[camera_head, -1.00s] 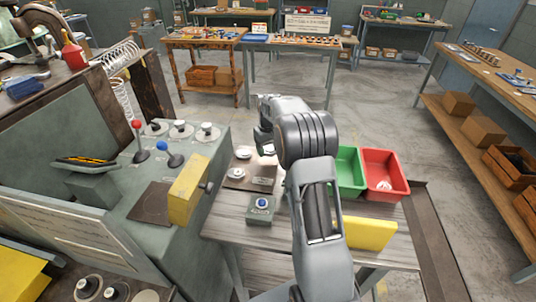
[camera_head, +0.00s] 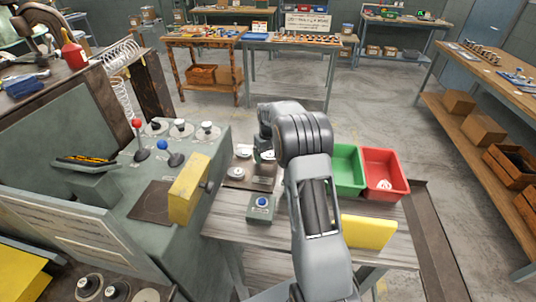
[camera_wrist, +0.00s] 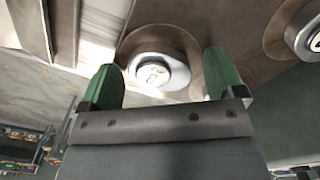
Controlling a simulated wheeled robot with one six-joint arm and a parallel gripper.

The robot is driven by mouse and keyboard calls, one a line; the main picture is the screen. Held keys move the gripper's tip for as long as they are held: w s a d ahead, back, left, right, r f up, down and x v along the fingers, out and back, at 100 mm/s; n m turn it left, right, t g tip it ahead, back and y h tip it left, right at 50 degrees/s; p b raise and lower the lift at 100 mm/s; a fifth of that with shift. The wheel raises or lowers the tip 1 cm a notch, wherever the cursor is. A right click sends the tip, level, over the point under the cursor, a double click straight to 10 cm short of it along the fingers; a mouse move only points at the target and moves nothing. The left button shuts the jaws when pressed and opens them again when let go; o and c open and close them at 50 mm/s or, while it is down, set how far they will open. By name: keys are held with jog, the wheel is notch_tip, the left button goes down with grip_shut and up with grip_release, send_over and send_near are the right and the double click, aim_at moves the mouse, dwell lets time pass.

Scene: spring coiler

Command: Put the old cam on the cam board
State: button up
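The cam board (camera_head: 262,183) is a brown plate on the grey bench, left of the green bin. Pale metal cams lie on it, one at its back (camera_head: 243,152) and one at its front left (camera_head: 236,172). My gripper (camera_head: 266,156) is over the board's right side; the arm partly hides that side. In the wrist view my gripper (camera_wrist: 163,80) has its two green fingers apart, with one metal cam (camera_wrist: 175,68) in the gap, at or just beyond the fingertips. It sits on a brown surface. Another cam (camera_wrist: 306,36) shows at right. I cannot tell which is old.
A green bin (camera_head: 348,163) and a red bin (camera_head: 398,187) stand right of my arm; a pale part lies in the red one. A blue-button box (camera_head: 261,207) is in front of the board. A yellow block (camera_head: 368,231) lies at front right. The coiler's yellow block (camera_head: 188,190) stands left.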

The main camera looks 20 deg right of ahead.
aim_at(269, 155)
notch_tip(269, 155, up, 12)
jog(key=f, duration=0.1)
jog(key=s+a+r, duration=0.4)
jog(key=s+r, duration=0.1)
jog(key=s+a+f+t, duration=0.1)
jog(key=s+a, duration=0.1)
jog(key=s, duration=0.5)
jog(key=s+a+f+t, duration=0.1)
jog(key=s+a, duration=0.2)
jog(key=s, duration=0.5)
jog(key=s+a+f+m+t, duration=0.1)
jog(key=s+a+t, duration=0.1)
jog(key=s, duration=0.6)
jog(key=shift+a, duration=0.65)
